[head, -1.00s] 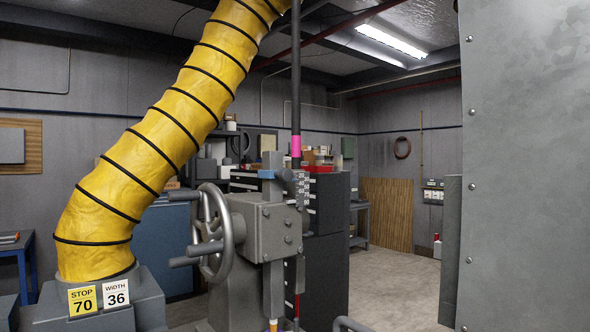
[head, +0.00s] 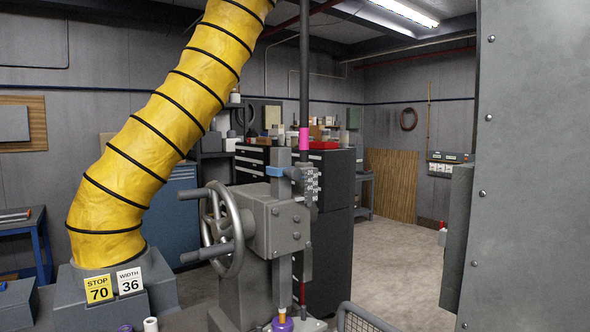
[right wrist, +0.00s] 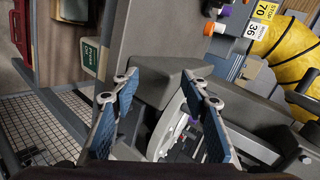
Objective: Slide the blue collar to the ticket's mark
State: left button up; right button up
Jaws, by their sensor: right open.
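The blue collar (head: 276,172) is a small blue piece on the grey upright post (head: 284,161), beside a numbered scale (head: 312,184) in the head view. Its exact reading is too small to tell. A yellow ticket (head: 98,289) reads STOP 70, and a white ticket (head: 130,281) reads WIDTH 36; both stand at the base of the yellow duct. Both also show, turned sideways, at the top of the right wrist view (right wrist: 264,12). My right gripper (right wrist: 160,80) is open, its blue-padded fingers apart with nothing between them. My left gripper is not in view.
A handwheel (head: 222,232) with protruding handles stands left of the grey machine head (head: 279,229). A yellow duct (head: 150,140) rises at the left. A large grey panel (head: 535,170) blocks the right side. A wire basket (head: 362,320) is at the bottom. The floor (head: 395,265) behind is open.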

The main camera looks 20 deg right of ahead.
jog(key=w+d+r+m+t+y, duration=0.15)
jog(key=w+r+m, duration=0.35)
jog(key=r, duration=0.5)
jog(key=w+d+r+m+t+y, duration=0.1)
jog(key=w+r+m+t, duration=0.2)
jog(key=w+r, duration=0.5)
jog(key=m+t+y, duration=0.3)
jog(key=m+t, duration=0.2)
jog(key=m, duration=0.5)
send_near(298, 177)
jog(key=r+x, duration=0.1)
jog(key=x, duration=0.3)
jog(key=shift+h, duration=0.25)
jog(key=p+x, duration=0.1)
jog(key=x, duration=0.1)
jog(key=p+x, duration=0.1)
jog(key=x, duration=0.1)
jog(key=p+x, duration=0.1)
jog(key=x, duration=0.1)
jog(key=shift+w+a+f, duration=0.15)
jog(key=shift+w+a, duration=0.15)
jog(key=shift+w, duration=0.1)
grip_shut()
jog(key=shift+f, duration=0.1)
